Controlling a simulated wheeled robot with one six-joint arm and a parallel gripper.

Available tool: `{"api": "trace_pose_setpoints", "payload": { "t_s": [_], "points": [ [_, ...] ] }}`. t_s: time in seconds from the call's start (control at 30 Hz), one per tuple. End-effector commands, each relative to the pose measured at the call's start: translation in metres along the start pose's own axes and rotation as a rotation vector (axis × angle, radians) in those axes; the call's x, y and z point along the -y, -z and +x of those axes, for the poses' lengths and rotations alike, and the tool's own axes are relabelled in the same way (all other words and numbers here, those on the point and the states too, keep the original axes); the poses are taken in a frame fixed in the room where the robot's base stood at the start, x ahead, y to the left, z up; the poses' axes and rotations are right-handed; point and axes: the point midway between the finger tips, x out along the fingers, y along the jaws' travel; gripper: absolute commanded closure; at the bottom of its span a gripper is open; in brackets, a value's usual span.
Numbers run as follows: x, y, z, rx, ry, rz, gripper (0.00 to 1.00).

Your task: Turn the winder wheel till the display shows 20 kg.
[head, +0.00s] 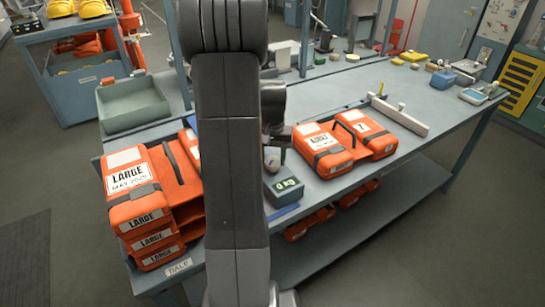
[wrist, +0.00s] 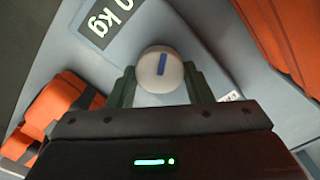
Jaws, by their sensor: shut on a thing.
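The display box (head: 284,186) stands on the workbench, just right of my arm, and its green figures appear to read 0 kg. In the wrist view, part of the display (wrist: 105,18) shows at the top left, with "0 kg" cut by the frame edge. The winder wheel (wrist: 161,68) is a round pale knob with a blue mark, seen from above. My gripper (wrist: 161,82) is shut on it, one dark green finger on each side. In the head view, my arm partly hides my gripper (head: 274,152) and the wheel.
Orange cases marked LARGE (head: 140,185) are stacked left of my arm. More orange cases (head: 325,148) lie close to the right of the display. A grey-green bin (head: 132,104) stands at the back left. The workbench (head: 425,95) has some bare room farther right.

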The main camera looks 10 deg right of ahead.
Motion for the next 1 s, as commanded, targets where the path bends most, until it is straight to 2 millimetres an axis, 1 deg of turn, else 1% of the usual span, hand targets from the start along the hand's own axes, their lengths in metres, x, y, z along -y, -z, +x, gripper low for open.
{"api": "trace_pose_setpoints", "payload": {
  "t_s": [0.37,0.4,0.47,0.5,0.73,0.83,0.93,1.0],
  "points": [
    [0.0,0.001,-0.001,-0.003,0.0,0.003,0.77],
    [0.0,0.001,-0.001,-0.003,0.0,0.002,0.48],
    [0.0,0.001,-0.001,-0.003,0.0,0.002,0.37],
    [0.0,0.001,-0.001,-0.003,0.0,0.002,0.33],
    [0.0,0.0,-0.001,-0.001,0.0,0.002,0.33],
    [0.0,0.001,-0.004,-0.002,0.0,0.002,0.33],
    [0.0,0.001,-0.015,-0.005,0.001,0.002,0.33],
    [0.0,0.001,-0.027,-0.006,0.001,0.002,0.33]
  ]
}}
